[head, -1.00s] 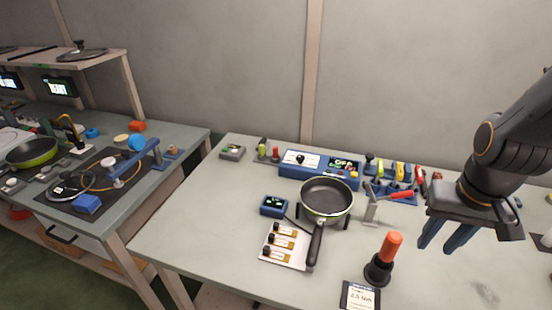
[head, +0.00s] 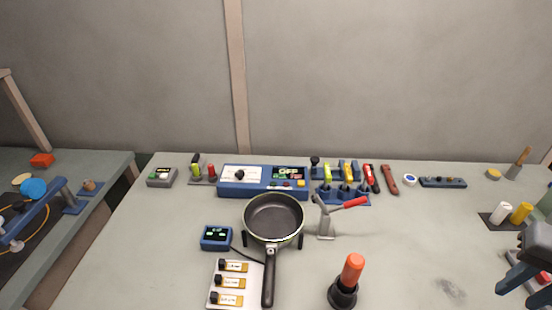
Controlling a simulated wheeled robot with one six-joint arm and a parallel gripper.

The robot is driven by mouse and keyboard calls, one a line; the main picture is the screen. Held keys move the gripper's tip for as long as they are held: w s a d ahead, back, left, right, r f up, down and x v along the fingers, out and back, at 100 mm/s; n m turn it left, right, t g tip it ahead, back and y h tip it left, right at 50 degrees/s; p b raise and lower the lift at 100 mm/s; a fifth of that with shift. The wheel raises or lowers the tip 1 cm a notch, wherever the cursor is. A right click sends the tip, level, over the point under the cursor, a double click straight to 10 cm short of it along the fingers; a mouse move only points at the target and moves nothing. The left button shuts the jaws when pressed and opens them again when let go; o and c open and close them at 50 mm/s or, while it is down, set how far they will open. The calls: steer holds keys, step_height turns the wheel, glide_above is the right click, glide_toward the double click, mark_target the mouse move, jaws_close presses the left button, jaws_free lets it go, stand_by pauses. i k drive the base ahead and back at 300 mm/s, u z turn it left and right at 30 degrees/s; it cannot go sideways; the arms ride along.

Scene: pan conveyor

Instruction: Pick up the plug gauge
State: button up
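I cannot tell for certain which thing is the plug gauge. A small grey stand (head: 203,182) at the back left holds upright pieces, one green with a dark top (head: 195,166) and one red (head: 211,170). An orange-handled tool (head: 351,272) stands upright in a black round base (head: 342,295) at the front. My gripper (head: 514,268) is at the right edge, partly cut off. Its two blue fingers look apart with nothing between them. It is far from the stand and well right of the orange tool.
A pan (head: 273,214) rests mid-table, its handle pointing forward beside a white board (head: 235,302) with labelled pieces. The table right of centre is mostly bare.

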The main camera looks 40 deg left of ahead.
mark_target(210, 167)
steer(key=z, duration=1.45)
steer(key=k, duration=1.35)
steer(key=u, duration=1.6)
steer(key=i, duration=0.5)
